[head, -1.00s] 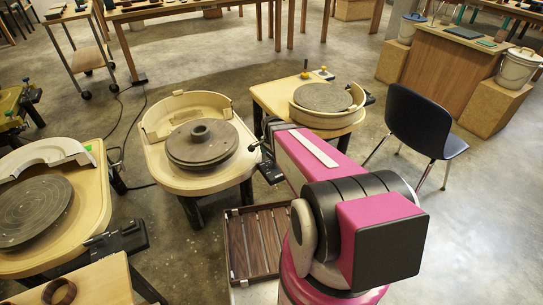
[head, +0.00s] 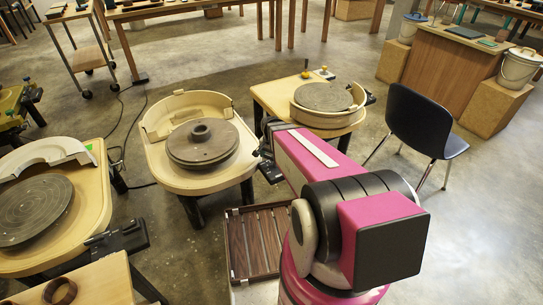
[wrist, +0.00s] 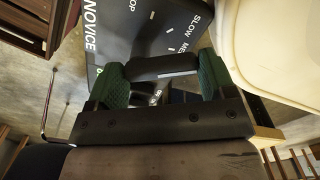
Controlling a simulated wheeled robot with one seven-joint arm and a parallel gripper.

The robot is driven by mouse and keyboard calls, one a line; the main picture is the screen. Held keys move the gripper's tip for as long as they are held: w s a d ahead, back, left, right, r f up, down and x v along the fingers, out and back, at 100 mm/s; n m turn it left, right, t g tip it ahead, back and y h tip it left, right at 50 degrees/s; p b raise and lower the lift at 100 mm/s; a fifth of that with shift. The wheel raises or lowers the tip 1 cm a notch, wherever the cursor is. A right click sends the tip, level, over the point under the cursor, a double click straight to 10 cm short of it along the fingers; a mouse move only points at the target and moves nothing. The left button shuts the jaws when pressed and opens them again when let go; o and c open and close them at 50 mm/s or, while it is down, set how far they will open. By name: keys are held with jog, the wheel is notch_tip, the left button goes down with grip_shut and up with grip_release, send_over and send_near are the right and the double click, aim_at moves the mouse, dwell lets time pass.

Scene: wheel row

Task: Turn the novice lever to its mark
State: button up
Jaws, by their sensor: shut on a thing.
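The novice lever (wrist: 163,66) is a dark bar between my gripper's green finger pads in the wrist view. My gripper (wrist: 158,72) is shut on it. The dark control panel (wrist: 118,40) behind carries white words: NOVICE, part of a word ending in OP, SLOW and the start of another. My fingers and the lever hide part of the panel, and I cannot tell which mark the lever points at. In the head view, my pink arm reaches to the right side of the middle pottery wheel (head: 203,143); the lever is too small and covered to make out there.
A pale wheel basin (wrist: 265,50) lies close on the right in the wrist view. In the head view, another wheel (head: 325,97) stands behind my arm, a dark chair (head: 420,122) to its right, and a slatted wooden rack (head: 257,243) low in front.

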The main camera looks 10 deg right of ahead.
jog(key=n, duration=0.3)
jog(key=s+n, duration=0.1)
jog(key=n, duration=0.1)
jog(key=shift+a+n, duration=0.25)
jog(key=shift+n, duration=0.05)
jog(key=n, duration=0.3)
jog(key=s+n, duration=0.1)
jog(key=n, duration=0.1)
jog(key=shift+n, duration=0.4)
jog(key=o, duration=0.9)
jog(key=shift+s+r, duration=0.1)
jog(key=shift+r, duration=5.35)
